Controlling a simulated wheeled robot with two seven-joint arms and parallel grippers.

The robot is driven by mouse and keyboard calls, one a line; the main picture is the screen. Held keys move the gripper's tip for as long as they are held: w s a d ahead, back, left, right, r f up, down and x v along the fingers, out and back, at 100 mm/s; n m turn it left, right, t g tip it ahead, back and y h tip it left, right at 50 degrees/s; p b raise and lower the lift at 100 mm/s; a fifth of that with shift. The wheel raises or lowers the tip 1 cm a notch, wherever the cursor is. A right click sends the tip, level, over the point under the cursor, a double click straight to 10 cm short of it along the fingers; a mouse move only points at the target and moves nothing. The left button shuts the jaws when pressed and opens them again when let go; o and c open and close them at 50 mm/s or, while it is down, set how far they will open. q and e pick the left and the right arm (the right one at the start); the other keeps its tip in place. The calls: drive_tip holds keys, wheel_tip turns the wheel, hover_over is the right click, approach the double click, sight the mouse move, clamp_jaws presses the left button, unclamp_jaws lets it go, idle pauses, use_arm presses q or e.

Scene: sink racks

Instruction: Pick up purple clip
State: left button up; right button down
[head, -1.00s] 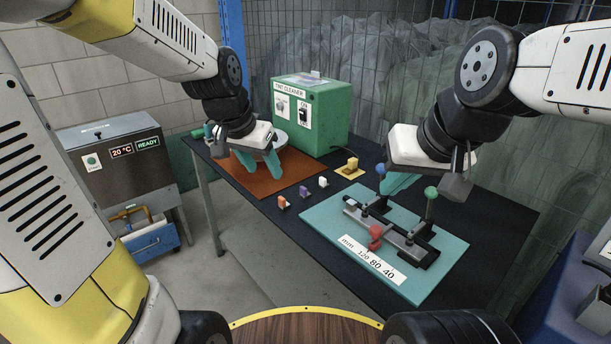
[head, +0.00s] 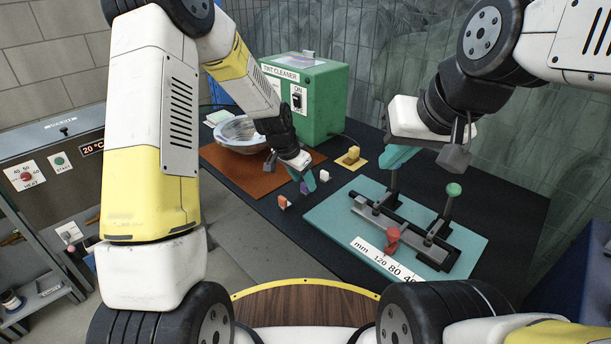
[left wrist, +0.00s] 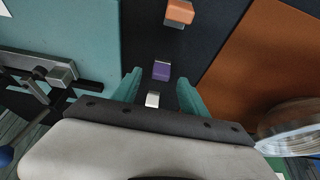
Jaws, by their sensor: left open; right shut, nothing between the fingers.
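The purple clip (left wrist: 161,71) lies on the dark table top, seen between my open left fingers in the left wrist view. In the head view the purple clip (head: 304,188) is partly hidden by the left gripper's fingertips. My left gripper (head: 307,178) is open and empty just over the clip; in the left wrist view its teal fingers (left wrist: 161,92) stand either side of the line of clips. Whether they touch the clip cannot be told. My right gripper (head: 398,160) is shut and empty above the teal board.
An orange clip (head: 283,202) and a white clip (head: 324,175) lie close on either side. A yellow clip (head: 352,155) sits on a yellow pad. The teal board (head: 330,215) with a metal fixture is right; a bowl (head: 240,131) stands behind on the brown mat.

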use_arm(q)
drive_tip(key=x, duration=0.3)
drive_tip(key=shift+w+f, duration=0.1)
drive_tip(key=shift+f, duration=0.05)
drive_tip(key=shift+c, duration=0.2)
clamp_jaws()
